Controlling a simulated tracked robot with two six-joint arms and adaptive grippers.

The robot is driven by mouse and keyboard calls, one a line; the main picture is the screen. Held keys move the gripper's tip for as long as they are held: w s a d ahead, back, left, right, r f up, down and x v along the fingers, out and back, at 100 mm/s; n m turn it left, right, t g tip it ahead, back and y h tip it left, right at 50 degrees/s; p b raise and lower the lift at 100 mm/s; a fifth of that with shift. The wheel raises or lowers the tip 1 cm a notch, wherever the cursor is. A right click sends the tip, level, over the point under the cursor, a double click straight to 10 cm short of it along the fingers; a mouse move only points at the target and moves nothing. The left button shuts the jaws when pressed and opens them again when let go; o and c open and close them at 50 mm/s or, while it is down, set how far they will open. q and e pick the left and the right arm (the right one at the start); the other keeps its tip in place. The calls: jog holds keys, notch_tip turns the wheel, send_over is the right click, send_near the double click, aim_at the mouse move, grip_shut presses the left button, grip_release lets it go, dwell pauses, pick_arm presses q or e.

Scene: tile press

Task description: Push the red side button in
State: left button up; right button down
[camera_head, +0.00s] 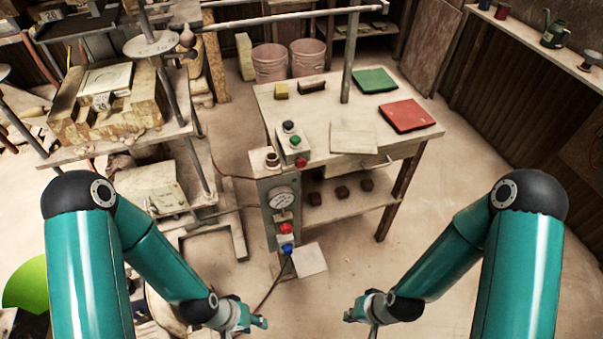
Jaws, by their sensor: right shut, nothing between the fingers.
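A red button (285,228) sits low on the grey control column at the table's left front, below a round gauge (282,200) and just above a blue button (287,249). Another red button (301,162) is on the side of the small control box, which has a green and a black button on top. My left gripper (258,322) is below and left of the column, apart from it; its fingers are too small to read. My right gripper (352,314) is shut and empty, below and right of the column. Neither gripper touches a button.
A pale square plate (310,259) juts out beside the blue button. A cluttered rack stands left.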

jog(key=w+a+r+m+t+b, duration=0.1)
jog(key=w+a+m+t+b, duration=0.25)
jog(key=w, duration=0.55)
jog(key=w+a+r+m+t+b, duration=0.1)
jog(key=w+m+t+b, duration=0.2)
jog(key=w+t+b, duration=0.35)
jog(key=w+a+r+m+t+b, duration=0.2)
jog(key=w+r+m+b, duration=0.1)
jog(key=r, duration=0.3)
jog(key=w+a+r+m+t+b, duration=0.2)
jog(key=w+r+m+t+b, duration=0.1)
jog(key=r, duration=0.3)
jog(key=shift+w+a, duration=0.25)
jog(key=shift+w, duration=0.3)
jog(key=shift+w, duration=0.1)
jog(key=p, duration=0.4)
send_near(301, 166)
jog(key=x, duration=0.7)
